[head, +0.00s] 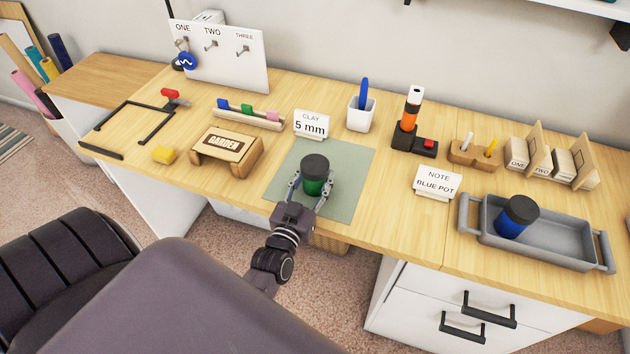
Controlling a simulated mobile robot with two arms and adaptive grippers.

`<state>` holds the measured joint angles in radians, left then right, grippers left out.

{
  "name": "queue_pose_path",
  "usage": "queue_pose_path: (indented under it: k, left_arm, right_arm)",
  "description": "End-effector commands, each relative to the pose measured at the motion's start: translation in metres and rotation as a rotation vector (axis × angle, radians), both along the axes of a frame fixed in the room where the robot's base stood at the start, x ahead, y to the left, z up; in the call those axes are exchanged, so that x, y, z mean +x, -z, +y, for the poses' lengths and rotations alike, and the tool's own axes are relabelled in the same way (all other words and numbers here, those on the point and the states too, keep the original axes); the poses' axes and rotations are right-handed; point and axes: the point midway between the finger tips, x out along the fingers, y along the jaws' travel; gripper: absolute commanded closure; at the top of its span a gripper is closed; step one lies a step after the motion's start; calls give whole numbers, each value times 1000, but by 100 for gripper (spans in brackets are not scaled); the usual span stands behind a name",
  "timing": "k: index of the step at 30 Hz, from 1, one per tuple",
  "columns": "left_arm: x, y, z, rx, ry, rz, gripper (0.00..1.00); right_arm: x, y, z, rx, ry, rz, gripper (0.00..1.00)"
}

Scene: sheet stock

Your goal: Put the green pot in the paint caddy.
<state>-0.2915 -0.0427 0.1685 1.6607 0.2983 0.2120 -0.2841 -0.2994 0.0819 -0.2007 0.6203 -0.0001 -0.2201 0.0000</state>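The green pot (314,182) with a dark lid stands upright on the grey-green mat (346,165) in the middle of the bench. My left gripper (311,189) is at the pot, with one finger on either side of its body. I cannot tell whether the fingers press on it or stand slightly apart. The grey paint caddy (566,249), a shallow tray with end handles, is at the right. The caddy's right part is empty. My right gripper is not in view.
A "NOTE BLUE POT" sign (437,183) stands between mat and caddy. A "CLAY 5 mm" sign (311,124), a white cup (360,114), and a black-and-orange tool (409,125) stand behind. A wooden "GARDEN" stand (227,147) is left of the mat.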

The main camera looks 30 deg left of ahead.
Motion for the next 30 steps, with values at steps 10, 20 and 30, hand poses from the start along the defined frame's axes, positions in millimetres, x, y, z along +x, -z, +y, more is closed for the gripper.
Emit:
queue_pose_path:
  k: [10,20,30]
  left_arm:
    - [0,1,0,0,0,0,52]
    - [0,1,0,0,0,-1,40]
    - [-31,0,-7,1,0,2,40]
  right_arm:
    - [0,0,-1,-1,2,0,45]
    - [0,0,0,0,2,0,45]
    - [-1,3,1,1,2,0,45]
